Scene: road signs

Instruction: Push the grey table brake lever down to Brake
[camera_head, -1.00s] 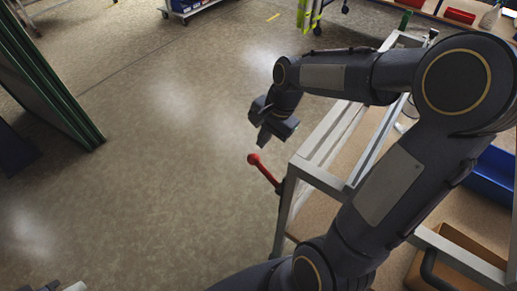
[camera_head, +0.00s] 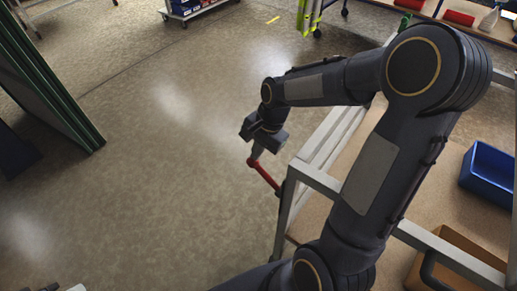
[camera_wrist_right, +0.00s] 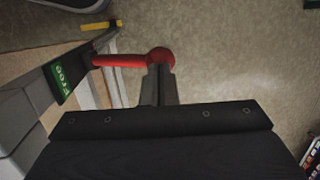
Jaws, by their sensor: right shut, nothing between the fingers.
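The brake lever is a red rod with a round red knob (camera_head: 252,163), on the near left corner post of the grey table frame (camera_head: 317,178). It slants up and left from the post. My right gripper (camera_head: 256,154) is shut and empty, with its fingertips right at the top of the knob. In the right wrist view the fingertips (camera_wrist_right: 158,76) overlap the red knob (camera_wrist_right: 160,56), hiding part of it. They look in contact, but a small gap cannot be ruled out. A green label (camera_wrist_right: 61,73) with pale lettering sits near the rod's base. My left gripper is not in view.
A blue bin (camera_head: 490,172) and an orange-brown box (camera_head: 460,262) stand at the table's right. A green panel (camera_head: 45,85) stands at the left. A cart (camera_head: 190,10) is at the back. The floor left of the lever is clear.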

